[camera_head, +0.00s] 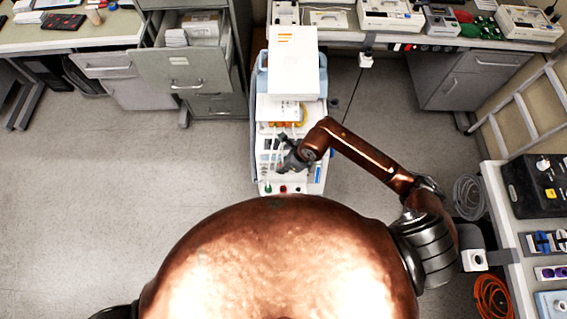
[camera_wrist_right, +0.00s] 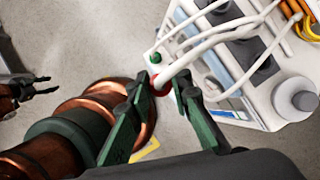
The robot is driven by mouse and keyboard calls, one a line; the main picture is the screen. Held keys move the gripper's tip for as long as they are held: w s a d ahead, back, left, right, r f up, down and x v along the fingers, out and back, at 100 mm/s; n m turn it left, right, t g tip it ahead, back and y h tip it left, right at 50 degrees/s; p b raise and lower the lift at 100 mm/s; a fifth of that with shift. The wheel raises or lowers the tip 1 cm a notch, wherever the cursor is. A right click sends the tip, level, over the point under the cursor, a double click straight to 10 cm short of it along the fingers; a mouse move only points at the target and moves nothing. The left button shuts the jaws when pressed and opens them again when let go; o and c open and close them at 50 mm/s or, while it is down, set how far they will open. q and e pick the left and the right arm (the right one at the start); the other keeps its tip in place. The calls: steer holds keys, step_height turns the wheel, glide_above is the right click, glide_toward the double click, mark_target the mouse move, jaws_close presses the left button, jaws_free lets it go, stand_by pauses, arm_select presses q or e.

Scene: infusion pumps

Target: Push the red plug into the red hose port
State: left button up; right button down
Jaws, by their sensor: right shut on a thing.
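My right gripper (camera_head: 292,160) is over the front of the white pump cart (camera_head: 259,186). In the wrist view its two dark green fingers (camera_wrist_right: 163,88) stand either side of a small red part (camera_wrist_right: 159,86) at the end of a white hose (camera_wrist_right: 205,46). I take it as shut on the red plug. A red port (camera_head: 283,190) shows on the cart's front ledge, beside a green one (camera_head: 267,188). The fingers and hose hide the plug's tip, so I cannot tell whether it touches the port. My left gripper (camera_wrist_right: 43,86) is open and empty at the wrist view's left edge.
The green port (camera_wrist_right: 155,58) is close to the fingers in the wrist view. Several white hoses cross the cart top. A white box (camera_head: 293,75) stands at the cart's back. Grey floor (camera_head: 120,200) is clear on the left; a shelf (camera_head: 505,215) stands at right.

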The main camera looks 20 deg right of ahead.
arm_select(q)
steer(key=s+f+b, duration=0.3)
steer(key=f+b, duration=1)
steer(key=f, duration=0.1)
steer(key=shift+s+g, duration=0.3)
arm_select(e)
steer(key=shift+f, duration=10.2)
arm_select(q)
steer(key=shift+s+f+b, duration=0.35)
steer(key=shift+f+b, duration=0.55)
steer(key=shift+b, duration=0.2)
arm_select(e)
steer(key=shift+f, duration=1.6)
steer(key=c, duration=1.7)
jaws_free()
arm_select(q)
steer(key=shift+s+a, duration=0.1)
steer(key=shift+a, duration=0.05)
arm_select(e)
steer(key=shift+r, duration=0.1)
steer(key=v, duration=1.2)
steer(key=shift+a, duration=0.1)
